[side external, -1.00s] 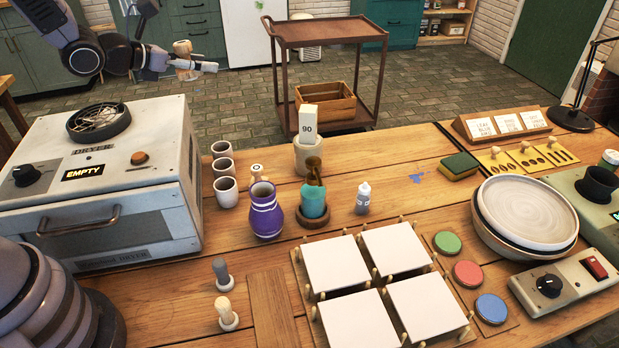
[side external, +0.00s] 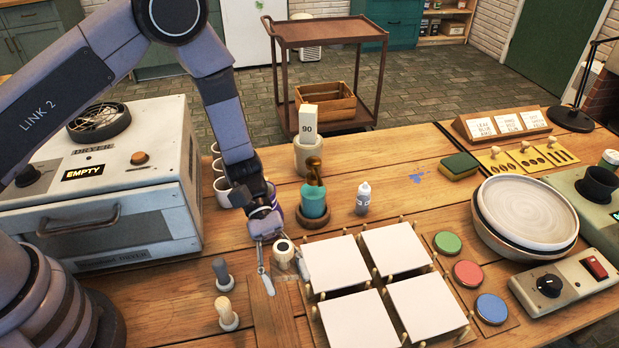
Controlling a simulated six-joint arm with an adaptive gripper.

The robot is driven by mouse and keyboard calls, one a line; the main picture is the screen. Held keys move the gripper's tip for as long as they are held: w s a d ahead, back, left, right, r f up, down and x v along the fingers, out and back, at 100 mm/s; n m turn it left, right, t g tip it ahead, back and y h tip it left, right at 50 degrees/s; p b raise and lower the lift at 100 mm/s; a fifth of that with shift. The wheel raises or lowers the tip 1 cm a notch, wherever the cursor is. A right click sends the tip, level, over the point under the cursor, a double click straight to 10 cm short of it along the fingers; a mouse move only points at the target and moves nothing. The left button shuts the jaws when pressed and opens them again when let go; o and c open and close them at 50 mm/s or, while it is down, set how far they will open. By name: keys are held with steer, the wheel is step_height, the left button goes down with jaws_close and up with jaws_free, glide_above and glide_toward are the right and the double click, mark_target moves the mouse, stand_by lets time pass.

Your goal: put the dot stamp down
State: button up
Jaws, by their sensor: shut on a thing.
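The dot stamp (side external: 283,254) is a small pale wooden piece with a dark mark on its round top. My gripper (side external: 281,275) points down over the table, with its fingers on either side of the stamp and shut on it. The stamp is low, just left of the back-left white tile. I cannot tell whether its base touches the table. The purple jug (side external: 271,190) is mostly hidden behind my arm.
White tiles (side external: 334,264) lie close on the right, between wooden pegs. A grey-handled tool (side external: 221,272) and a cream-handled tool (side external: 227,314) stand to the left. The dryer (side external: 100,190) is at left.

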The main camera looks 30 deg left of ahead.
mark_target(273, 341)
steer(key=shift+s+f+m+g+y, duration=0.55)
steer(key=shift+s+f, duration=0.35)
steer(key=shift+f, duration=0.75)
steer(key=shift+s+f+m+g+y, duration=0.4)
steer(key=shift+s+f+m, duration=0.35)
steer(key=shift+f, duration=0.95)
steer(key=shift+s+f+m+g+y, duration=0.45)
steer(key=shift+s+f, duration=0.55)
steer(key=shift+f, duration=0.65)
steer(key=shift+f, duration=0.5)
steer(key=o, duration=1.3)
steer(key=shift+c, duration=0.2)
